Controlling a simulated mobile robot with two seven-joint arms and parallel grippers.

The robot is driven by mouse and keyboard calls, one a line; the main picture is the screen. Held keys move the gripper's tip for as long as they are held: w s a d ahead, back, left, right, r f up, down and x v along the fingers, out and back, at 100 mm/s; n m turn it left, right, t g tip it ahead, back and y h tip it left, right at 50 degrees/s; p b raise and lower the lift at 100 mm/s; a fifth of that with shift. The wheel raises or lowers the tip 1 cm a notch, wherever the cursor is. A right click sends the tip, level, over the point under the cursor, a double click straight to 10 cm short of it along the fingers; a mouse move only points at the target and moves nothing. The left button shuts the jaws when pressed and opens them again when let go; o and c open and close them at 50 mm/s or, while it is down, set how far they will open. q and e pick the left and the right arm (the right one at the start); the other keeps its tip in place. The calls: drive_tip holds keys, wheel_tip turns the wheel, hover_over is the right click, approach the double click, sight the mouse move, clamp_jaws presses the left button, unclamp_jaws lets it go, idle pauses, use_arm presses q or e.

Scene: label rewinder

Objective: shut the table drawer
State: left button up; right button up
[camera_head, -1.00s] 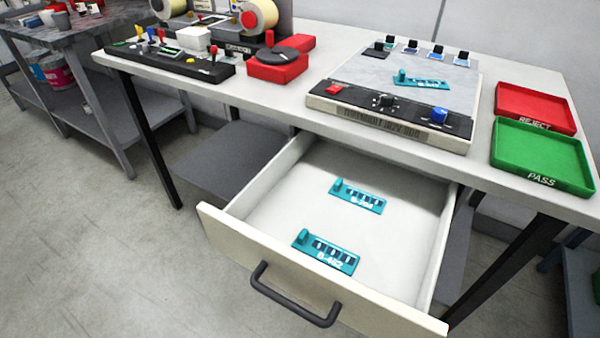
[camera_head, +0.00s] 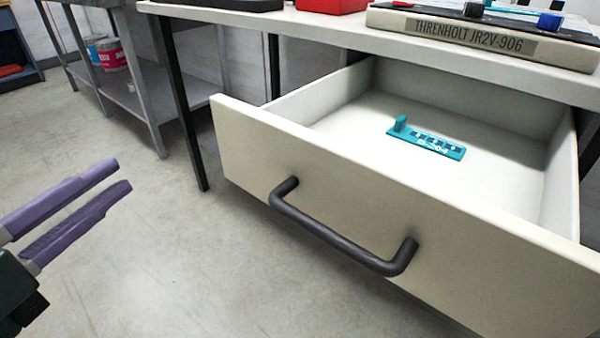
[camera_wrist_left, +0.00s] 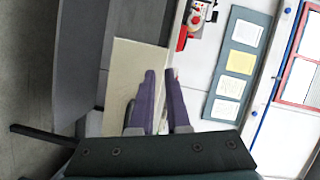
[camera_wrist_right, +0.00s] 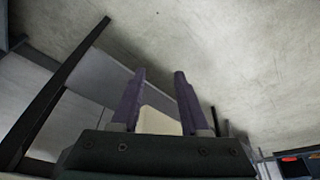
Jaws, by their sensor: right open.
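The table drawer (camera_head: 360,205) stands pulled well out from under the table, its cream front facing me. A dark bar handle (camera_head: 340,238) crosses that front. One teal labelled plate (camera_head: 428,142) lies inside the drawer; the near part of the floor is hidden behind the front. My left gripper (camera_head: 122,174) has two purple fingers with a gap between them, empty, left of the drawer and clear of it. In the left wrist view a cream panel (camera_wrist_left: 135,75) shows beyond the fingers. My right gripper (camera_wrist_right: 160,73) shows only in its wrist view, fingers apart.
The table (camera_head: 330,28) above the drawer carries a control unit (camera_head: 480,35). A dark table leg (camera_head: 185,110) stands left of the drawer. A grey side bench (camera_head: 125,85) with buckets (camera_head: 108,52) is farther left. Bare floor lies in front.

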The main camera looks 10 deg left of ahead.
use_arm(q)
drive_tip(key=s+d+f+m+h+b, duration=0.1)
drive_tip(key=f+m+h, duration=0.1)
drive_tip(key=s+d+f+m+h+b, duration=0.1)
drive_tip(key=d+f+m+h, duration=0.1)
drive_tip(key=s+d+f+m+g+h+b, duration=0.1)
drive_tip(key=f+m+b, duration=0.1)
drive_tip(key=m, duration=0.1)
drive_tip(key=shift+d+f+h, duration=0.3)
drive_tip(key=shift+f+h, duration=0.05)
drive_tip(key=shift+h, duration=0.05)
clamp_jaws()
approach(265, 195)
drive_tip(key=shift+m+h, duration=0.3)
drive_tip(key=w+d+r, duration=0.1)
drive_tip(key=d, duration=0.1)
drive_tip(key=w+d+r, duration=0.1)
drive_tip(key=w+d, duration=0.1)
drive_tip(key=w+d+r, duration=0.1)
drive_tip(key=d+r, duration=0.1)
drive_tip(key=shift+w, duration=0.2)
use_arm(e)
wheel_tip(265, 195, down, 7)
drive_tip(key=shift+r, duration=0.2)
use_arm(q)
drive_tip(key=shift+w+d, duration=0.1)
